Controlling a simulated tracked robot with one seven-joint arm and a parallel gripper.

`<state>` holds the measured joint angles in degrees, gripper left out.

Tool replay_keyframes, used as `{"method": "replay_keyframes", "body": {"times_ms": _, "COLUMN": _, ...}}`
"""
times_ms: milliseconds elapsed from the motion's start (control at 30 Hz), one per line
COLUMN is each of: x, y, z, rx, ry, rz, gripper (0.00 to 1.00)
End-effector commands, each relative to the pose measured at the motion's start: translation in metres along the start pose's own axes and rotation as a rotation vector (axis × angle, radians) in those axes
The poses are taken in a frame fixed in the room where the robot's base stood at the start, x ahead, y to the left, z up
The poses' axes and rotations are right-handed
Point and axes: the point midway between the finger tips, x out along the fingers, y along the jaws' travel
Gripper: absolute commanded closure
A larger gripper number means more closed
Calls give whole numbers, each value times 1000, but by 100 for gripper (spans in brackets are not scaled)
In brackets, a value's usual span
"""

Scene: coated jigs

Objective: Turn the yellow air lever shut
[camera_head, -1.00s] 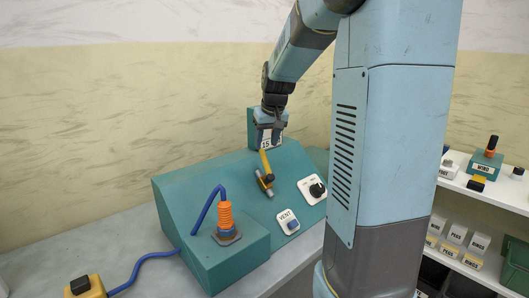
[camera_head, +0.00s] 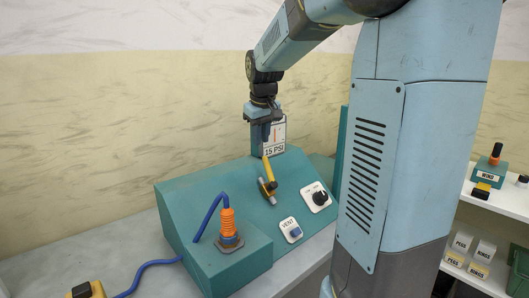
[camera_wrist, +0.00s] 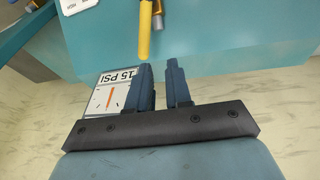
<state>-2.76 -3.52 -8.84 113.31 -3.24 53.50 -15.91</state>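In the wrist view, the lever handle (camera_wrist: 145,32) ends just past the tip of one finger, outside the gap between the fingers. My gripper (camera_head: 262,139) is above the lever's upper end and in front of the gauge. In the wrist view, my gripper (camera_wrist: 160,64) has its fingers apart with nothing between them.
A 15 PSI gauge (camera_head: 277,139) stands close behind my gripper. The console (camera_head: 190,215) also carries a VENT button (camera_head: 294,231), a black dial (camera_head: 319,198) and an orange fitting (camera_head: 228,223) with a blue hose. A shelf of bins (camera_head: 500,205) is at the right.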

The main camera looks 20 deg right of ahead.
Motion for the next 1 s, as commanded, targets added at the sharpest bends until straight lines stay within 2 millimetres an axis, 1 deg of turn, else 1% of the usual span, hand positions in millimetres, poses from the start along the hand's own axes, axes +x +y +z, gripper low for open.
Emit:
{"method": "replay_keyframes", "body": {"times_ms": 33, "x": -4, "y": -13, "z": -3, "rx": -80, "ry": -17, "rz": 22, "gripper": 86}}
{"method": "replay_keyframes", "body": {"times_ms": 167, "x": -14, "y": -36, "z": -6, "rx": -256, "ry": -61, "rz": 85, "gripper": 98}}
{"method": "replay_keyframes", "body": {"times_ms": 200, "x": -16, "y": -40, "z": -6, "rx": -295, "ry": -71, "rz": 102, "gripper": 100}}
{"method": "replay_keyframes", "body": {"times_ms": 333, "x": -21, "y": -48, "z": -8, "rx": -369, "ry": -90, "rz": 135, "gripper": 100}}
{"method": "replay_keyframes", "body": {"times_ms": 433, "x": -17, "y": -48, "z": -7, "rx": -383, "ry": -95, "rz": 141, "gripper": 100}}
{"method": "replay_keyframes", "body": {"times_ms": 567, "x": -3, "y": -46, "z": -6, "rx": -381, "ry": -97, "rz": 140, "gripper": 100}}
{"method": "replay_keyframes", "body": {"times_ms": 1000, "x": 73, "y": -34, "z": -1, "rx": -379, "ry": -97, "rz": 139, "gripper": 100}}
